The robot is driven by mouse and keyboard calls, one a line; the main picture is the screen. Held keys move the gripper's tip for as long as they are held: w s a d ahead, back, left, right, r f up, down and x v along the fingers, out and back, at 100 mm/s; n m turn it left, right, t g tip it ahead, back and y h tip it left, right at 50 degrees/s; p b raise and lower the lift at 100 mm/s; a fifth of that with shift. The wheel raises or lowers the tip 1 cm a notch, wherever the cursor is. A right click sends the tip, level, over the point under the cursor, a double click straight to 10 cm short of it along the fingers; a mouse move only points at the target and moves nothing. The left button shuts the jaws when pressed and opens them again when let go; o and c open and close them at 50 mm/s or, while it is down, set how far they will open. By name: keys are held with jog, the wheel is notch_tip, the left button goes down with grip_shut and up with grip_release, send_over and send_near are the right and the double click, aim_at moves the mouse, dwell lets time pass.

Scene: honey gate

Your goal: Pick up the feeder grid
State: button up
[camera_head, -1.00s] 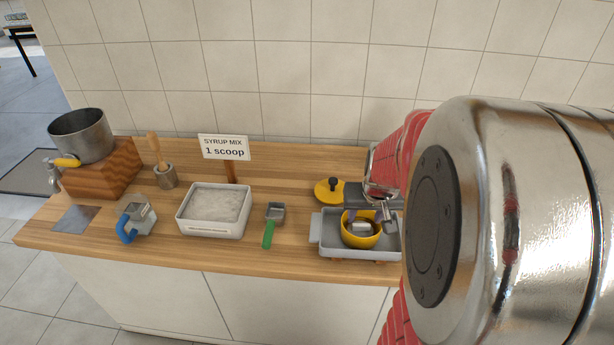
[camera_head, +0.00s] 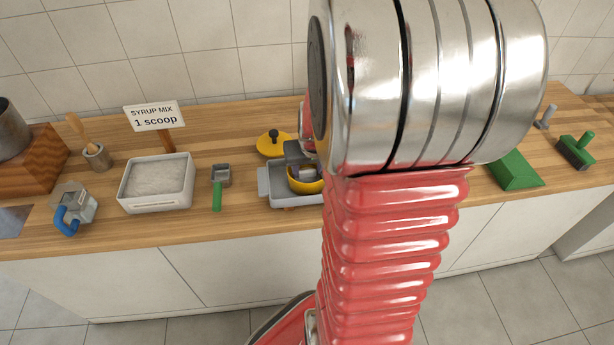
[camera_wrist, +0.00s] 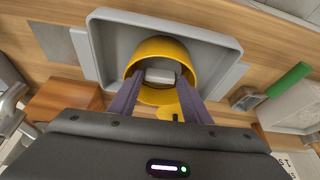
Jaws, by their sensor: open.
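A yellow round feeder pot (camera_head: 308,187) stands in a grey tray (camera_head: 263,186), partly hidden by my arm in the head view. The wrist view shows the pot (camera_wrist: 160,47) in the tray (camera_wrist: 100,45), with a small light-grey block-like piece (camera_wrist: 161,76) inside; I cannot tell whether this piece is the feeder grid. My gripper (camera_wrist: 159,80) is open, its two purple fingers reaching over the pot on either side of the grey piece. Nothing is clearly held, and contact cannot be told.
A yellow lid (camera_head: 270,147) with a black knob lies behind the tray. To the left are a green-handled scoop (camera_head: 217,190), a white powder tub (camera_head: 157,186), a blue-handled jug (camera_head: 75,205) and a sign (camera_head: 154,115).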

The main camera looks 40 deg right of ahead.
aim_at(308, 179)
jog(key=shift+w+f, duration=0.1)
jog(key=shift+f, duration=0.3)
jog(key=shift+c, duration=0.6)
jog(key=c, duration=0.6)
jog(key=shift+o, duration=0.2)
jog(key=shift+r, duration=0.1)
notch_tip(308, 179, up, 10)
dwell(0.4)
